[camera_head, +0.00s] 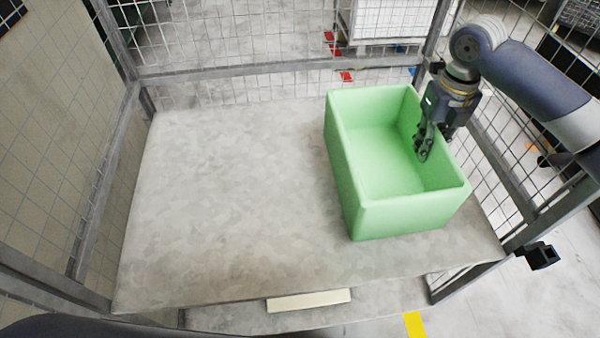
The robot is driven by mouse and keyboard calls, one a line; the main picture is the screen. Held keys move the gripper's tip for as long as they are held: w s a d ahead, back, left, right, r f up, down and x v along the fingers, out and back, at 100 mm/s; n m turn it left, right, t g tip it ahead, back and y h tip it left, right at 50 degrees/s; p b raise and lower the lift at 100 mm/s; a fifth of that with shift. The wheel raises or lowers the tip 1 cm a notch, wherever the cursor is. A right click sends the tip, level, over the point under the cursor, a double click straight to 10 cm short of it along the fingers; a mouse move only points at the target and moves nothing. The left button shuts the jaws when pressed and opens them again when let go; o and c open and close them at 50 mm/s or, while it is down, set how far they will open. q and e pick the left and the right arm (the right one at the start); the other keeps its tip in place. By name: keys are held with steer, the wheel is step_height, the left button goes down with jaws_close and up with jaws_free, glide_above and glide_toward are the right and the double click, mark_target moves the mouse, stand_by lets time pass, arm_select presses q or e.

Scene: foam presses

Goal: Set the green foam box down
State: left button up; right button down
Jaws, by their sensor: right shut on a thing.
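The green foam box (410,213) is open at the top, empty and upright over the right half of the grey tabletop (225,200). Its underside is hidden, so I cannot tell whether it touches the surface or hangs just above it. My right gripper (424,143) comes in from the upper right and is shut on the box's right wall, with one finger showing inside the box. The other finger is hidden behind the wall. My left gripper is not in view.
Wire mesh panels with metal posts (104,190) enclose the table at the left, back and right. The left half of the tabletop is clear. A pale block (308,300) shows below the front edge. A black fitting (540,256) sits by the right corner.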

mark_target(416, 165)
steer(key=f+b, duration=0.2)
steer(key=f, duration=0.1)
steer(key=f+b, duration=0.1)
steer(key=shift+w+a+f+b, duration=0.1)
steer(key=shift+w+f+b, duration=0.2)
steer(key=shift+f+b, duration=0.1)
steer(key=s+a+p, duration=0.1)
steer(key=a, duration=0.4)
steer(key=s+a+p, duration=0.1)
steer(key=a, duration=0.4)
steer(key=s+a+f, duration=0.1)
steer(key=a, duration=0.4)
steer(key=shift+a+p, duration=0.15)
steer(key=shift+p, duration=0.25)
steer(key=shift+a+f, duration=0.15)
steer(key=shift+a, duration=0.05)
step_height(416, 165, down, 3)
steer(key=shift+r+p, duration=0.15)
steer(key=shift+p, duration=0.2)
steer(key=shift+f, duration=0.4)
steer(key=c, duration=1.6)
jaws_free()
arm_select(q)
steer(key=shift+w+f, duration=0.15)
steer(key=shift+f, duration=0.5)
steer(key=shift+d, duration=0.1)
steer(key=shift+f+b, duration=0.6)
steer(key=shift+b, duration=0.05)
arm_select(e)
step_height(416, 165, up, 12)
